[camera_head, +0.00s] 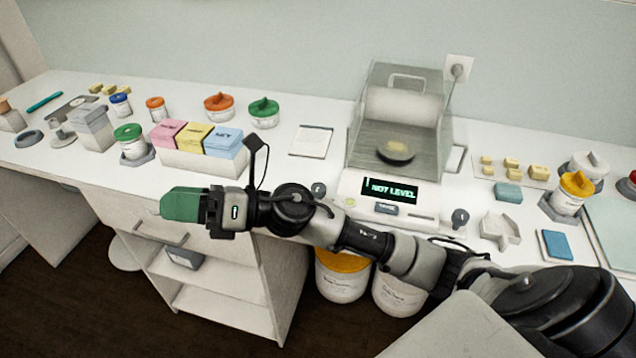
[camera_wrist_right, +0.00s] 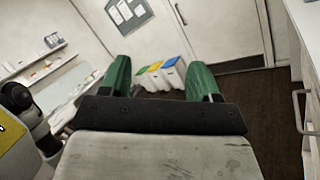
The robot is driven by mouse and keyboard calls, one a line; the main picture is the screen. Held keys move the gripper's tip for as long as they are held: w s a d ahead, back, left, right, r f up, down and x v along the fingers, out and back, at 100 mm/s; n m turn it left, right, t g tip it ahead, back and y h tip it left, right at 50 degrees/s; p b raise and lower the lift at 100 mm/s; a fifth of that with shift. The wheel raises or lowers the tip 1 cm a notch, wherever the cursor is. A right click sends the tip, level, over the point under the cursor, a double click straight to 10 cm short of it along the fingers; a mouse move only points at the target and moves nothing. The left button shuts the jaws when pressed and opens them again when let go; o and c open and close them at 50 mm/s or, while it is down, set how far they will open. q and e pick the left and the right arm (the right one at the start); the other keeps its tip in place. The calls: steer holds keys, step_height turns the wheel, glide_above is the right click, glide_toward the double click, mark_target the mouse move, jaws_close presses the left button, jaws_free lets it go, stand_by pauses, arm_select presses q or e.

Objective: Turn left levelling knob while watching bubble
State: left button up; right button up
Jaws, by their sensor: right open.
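The balance (camera_head: 396,134) stands on the bench with a clear draft shield, and its display (camera_head: 390,190) reads "NOT LEVEL". A dark levelling knob (camera_head: 318,190) shows at its front left corner, and another knob (camera_head: 460,217) at its front right. A small yellow-green spot (camera_head: 350,202) on the front left of the balance may be the bubble level; it is too small to read. My right gripper (camera_head: 181,204) has green fingers and is left of the balance, in front of the bench edge. In the right wrist view the fingers (camera_wrist_right: 164,80) are apart and empty. My left gripper is out of view.
My right arm crosses before the balance's front. A box of pink, yellow and blue packs (camera_head: 190,160), lidded jars (camera_head: 264,113) and a notepad (camera_head: 311,141) stand left. Weights (camera_head: 511,164) and a blue pad (camera_head: 555,245) lie right. Tubs (camera_head: 341,275) stand below.

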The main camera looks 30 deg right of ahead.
step_height(320, 180, down, 4)
steer(key=w+d+n+g+h, duration=0.1)
steer(key=d+n+g+h, duration=0.1)
steer(key=n+g+h, duration=0.6)
steer(key=n+h, duration=0.6)
steer(key=h, duration=0.6)
glide_toward(318, 187)
steer(key=shift+g, duration=0.4)
steer(key=f, duration=0.3)
steer(key=f+p, duration=0.1)
steer(key=f, duration=0.2)
steer(key=f+p, duration=0.1)
steer(key=f, duration=0.2)
steer(key=shift+w+d+f, duration=0.1)
steer(key=shift+w+d, duration=0.1)
steer(key=shift+w, duration=0.2)
steer(key=c, duration=0.9)
